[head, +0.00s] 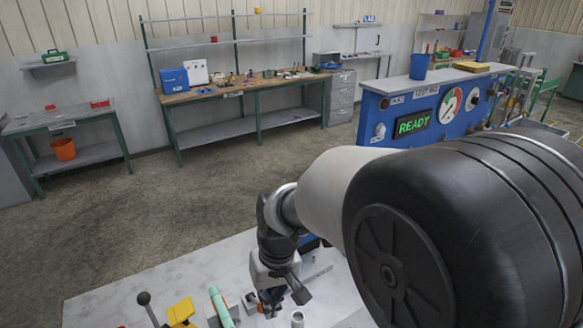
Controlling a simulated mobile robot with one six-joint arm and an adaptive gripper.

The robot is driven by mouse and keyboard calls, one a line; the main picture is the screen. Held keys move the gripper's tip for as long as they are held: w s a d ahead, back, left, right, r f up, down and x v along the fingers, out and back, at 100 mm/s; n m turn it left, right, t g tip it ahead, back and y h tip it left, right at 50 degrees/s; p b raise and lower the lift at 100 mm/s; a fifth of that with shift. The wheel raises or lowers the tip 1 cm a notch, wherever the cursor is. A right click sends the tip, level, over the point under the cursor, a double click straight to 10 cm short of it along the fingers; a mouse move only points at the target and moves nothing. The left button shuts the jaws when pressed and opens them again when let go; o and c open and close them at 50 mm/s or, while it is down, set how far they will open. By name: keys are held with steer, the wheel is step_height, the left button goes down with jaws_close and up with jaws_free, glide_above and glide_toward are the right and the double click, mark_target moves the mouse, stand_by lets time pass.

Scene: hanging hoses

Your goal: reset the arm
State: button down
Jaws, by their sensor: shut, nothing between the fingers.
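My arm fills the right and lower middle of the head view, with a large black joint in the foreground. My gripper (272,301) is at the bottom middle, low over a pale worktop (120,290). Its fingers are dark and partly hidden among small items there. It looks shut and holds nothing. No hanging hose can be made out in this view.
Near my gripper lie a green cylinder (220,306), a yellow block (181,311) and a black-knobbed lever (146,306). A blue console (400,115) with a READY display stands behind my arm. Benches (245,85) line the back wall. The floor between is clear.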

steer(key=s+d+r+m+t+b, duration=0.1)
steer(key=s+d+r+b, duration=0.2)
steer(key=d, duration=0.3)
steer(key=s+d+r+m+t+b, duration=0.1)
steer(key=s+d+r+t+b, duration=0.15)
steer(key=d, duration=0.35)
steer(key=s+d+f+m+t+h+b, duration=0.1)
steer(key=s+d+m+b, duration=0.1)
steer(key=s+d, duration=0.4)
steer(key=s+b, duration=0.1)
steer(key=s, duration=0.3)
steer(key=shift+d+h, duration=0.3)
steer(key=shift+d, duration=0.05)
